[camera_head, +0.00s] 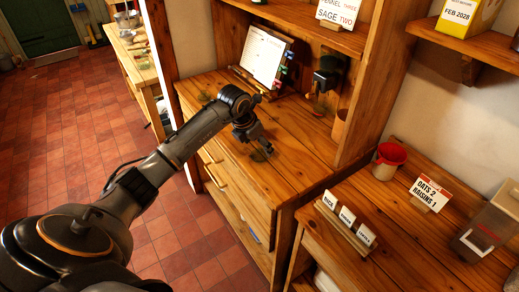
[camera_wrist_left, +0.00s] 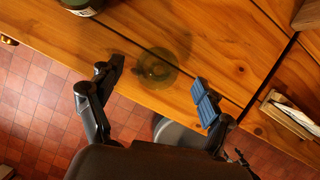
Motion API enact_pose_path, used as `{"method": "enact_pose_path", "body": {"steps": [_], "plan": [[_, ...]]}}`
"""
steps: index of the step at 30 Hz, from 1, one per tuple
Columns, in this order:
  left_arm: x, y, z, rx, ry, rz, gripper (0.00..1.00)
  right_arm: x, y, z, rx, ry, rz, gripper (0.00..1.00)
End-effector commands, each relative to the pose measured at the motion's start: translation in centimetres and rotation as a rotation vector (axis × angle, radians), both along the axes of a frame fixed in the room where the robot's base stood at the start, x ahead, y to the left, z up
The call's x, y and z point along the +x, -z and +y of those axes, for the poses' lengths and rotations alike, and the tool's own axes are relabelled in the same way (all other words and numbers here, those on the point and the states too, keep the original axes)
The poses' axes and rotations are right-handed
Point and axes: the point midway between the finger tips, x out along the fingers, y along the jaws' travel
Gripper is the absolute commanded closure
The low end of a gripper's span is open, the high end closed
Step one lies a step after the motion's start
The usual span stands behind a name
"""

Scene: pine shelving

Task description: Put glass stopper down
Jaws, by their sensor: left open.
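The glass stopper (camera_wrist_left: 156,68) is a see-through greenish round piece lying on the wooden counter (camera_wrist_left: 225,45). In the left wrist view it sits between and just beyond the fingertips, apart from both. My left gripper (camera_wrist_left: 158,84) is open, with one dark finger at left and one blue-padded finger at right. In the head view the left gripper (camera_head: 262,143) points down at the counter, and the stopper (camera_head: 260,156) shows only faintly beside its fingertips. My right gripper is in neither view.
A jar (camera_wrist_left: 82,4) stands at the top left of the wrist view. A wooden holder with papers (camera_wrist_left: 290,112) is at the right. In the head view a propped white sheet (camera_head: 263,55) stands behind. A red cup (camera_head: 388,161) is on the right counter. The counter's front edge is close.

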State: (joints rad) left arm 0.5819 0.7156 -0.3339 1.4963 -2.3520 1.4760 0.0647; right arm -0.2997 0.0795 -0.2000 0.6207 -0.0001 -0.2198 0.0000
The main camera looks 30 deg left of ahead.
Motion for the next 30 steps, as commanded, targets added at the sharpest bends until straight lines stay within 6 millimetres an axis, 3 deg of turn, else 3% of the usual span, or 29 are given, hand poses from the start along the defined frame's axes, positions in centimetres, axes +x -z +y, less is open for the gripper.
{"method": "enact_pose_path", "body": {"steps": [6,13,30], "plan": [[-1.8,-4.5,0.4,0.002,0.0,-0.005,0.21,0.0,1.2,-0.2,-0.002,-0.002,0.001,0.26],[-3.2,-7.8,0.5,0.002,0.0,-0.003,0.21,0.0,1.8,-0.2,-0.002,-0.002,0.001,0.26],[-3.6,-8.7,0.5,0.0,0.0,0.0,0.21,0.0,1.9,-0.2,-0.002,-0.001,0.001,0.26]]}}
